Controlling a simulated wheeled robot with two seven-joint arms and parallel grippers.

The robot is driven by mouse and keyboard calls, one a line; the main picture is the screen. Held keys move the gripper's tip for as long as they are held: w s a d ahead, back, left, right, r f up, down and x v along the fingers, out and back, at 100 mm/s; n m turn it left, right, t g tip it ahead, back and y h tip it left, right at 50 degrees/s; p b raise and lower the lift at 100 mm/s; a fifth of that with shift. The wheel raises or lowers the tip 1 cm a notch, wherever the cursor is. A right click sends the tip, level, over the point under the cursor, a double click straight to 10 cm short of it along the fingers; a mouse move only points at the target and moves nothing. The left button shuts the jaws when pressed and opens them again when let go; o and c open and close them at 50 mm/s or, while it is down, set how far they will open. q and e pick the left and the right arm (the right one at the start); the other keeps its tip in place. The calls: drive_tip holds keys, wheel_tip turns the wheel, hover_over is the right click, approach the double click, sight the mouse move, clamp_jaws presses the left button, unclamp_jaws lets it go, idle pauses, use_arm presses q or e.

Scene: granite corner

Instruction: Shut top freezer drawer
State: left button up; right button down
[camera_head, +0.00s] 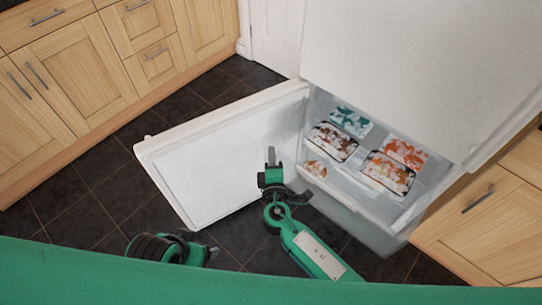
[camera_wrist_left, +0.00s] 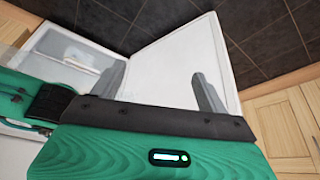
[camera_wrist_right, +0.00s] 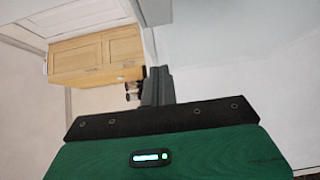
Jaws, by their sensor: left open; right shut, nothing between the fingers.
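The top freezer drawer (camera_head: 347,211) is a clear-fronted bin that stands pulled out under the white upper fridge door. Several food packs lie in it, among them an orange-and-white pack (camera_head: 404,153) and a teal one (camera_head: 351,121). The freezer door (camera_head: 215,150) is swung wide open to the left; it also shows in the left wrist view (camera_wrist_left: 172,62). My right gripper (camera_head: 271,157) is shut and empty, left of the drawer and in front of the door's inner face. My left gripper (camera_wrist_left: 163,88) is open and empty; only part of it shows low in the head view.
Wooden cabinets (camera_head: 85,75) line the left wall. Another wooden cabinet (camera_head: 495,215) stands close to the right of the drawer. The upper fridge door (camera_head: 400,60) hangs above the drawer. Dark floor tiles (camera_head: 100,190) are clear between the left cabinets and the open door.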

use_arm(q)
drive_tip(key=w+d+r+t+h+b, duration=0.1)
drive_tip(key=w+d+t+h+b, duration=0.4)
drive_tip(key=d+t, duration=0.5)
drive_tip(key=shift+w+d+r+m+t+h+b, duration=0.25)
drive_tip(key=shift+w+d+m+t+h+b, duration=0.05)
drive_tip(key=shift+w+d+b, duration=0.75)
use_arm(e)
drive_tip(key=w+d, duration=0.8)
drive_tip(key=w, duration=0.3)
drive_tip(key=w+d, duration=0.9)
drive_tip(key=w, duration=0.3)
drive_tip(key=shift+w, duration=0.2)
use_arm(q)
drive_tip(key=shift+a, duration=0.1)
